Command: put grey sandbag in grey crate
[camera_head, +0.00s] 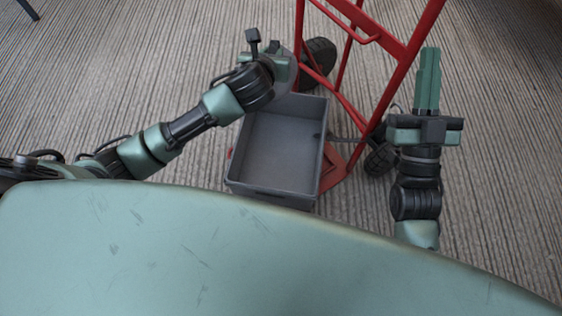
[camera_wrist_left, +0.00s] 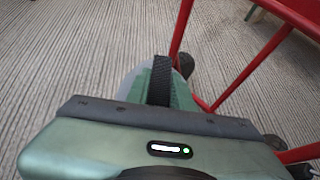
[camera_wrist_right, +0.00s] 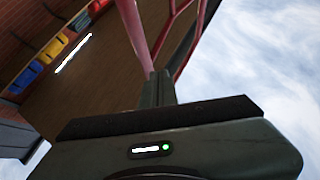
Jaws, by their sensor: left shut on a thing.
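The grey crate (camera_head: 322,130) stands open on the floor side of the scene, in the middle of the head view, and looks empty. My left gripper (camera_head: 280,66) is shut on the grey sandbag (camera_head: 291,78) by its black strap, beyond the crate's far rim. The arm and gripper hide most of the bag. In the left wrist view a little of the grey sandbag (camera_wrist_left: 128,86) shows beside the fingers, with the black strap (camera_wrist_left: 160,80) between them. My right gripper (camera_head: 429,72) is shut and empty, to the right of the crate.
A red hand truck (camera_head: 388,40) with black wheels (camera_head: 319,62) stands behind and right of the crate, between my two grippers. The crate appears to rest on its red base plate (camera_head: 333,170). Ribbed carpet is clear at the left.

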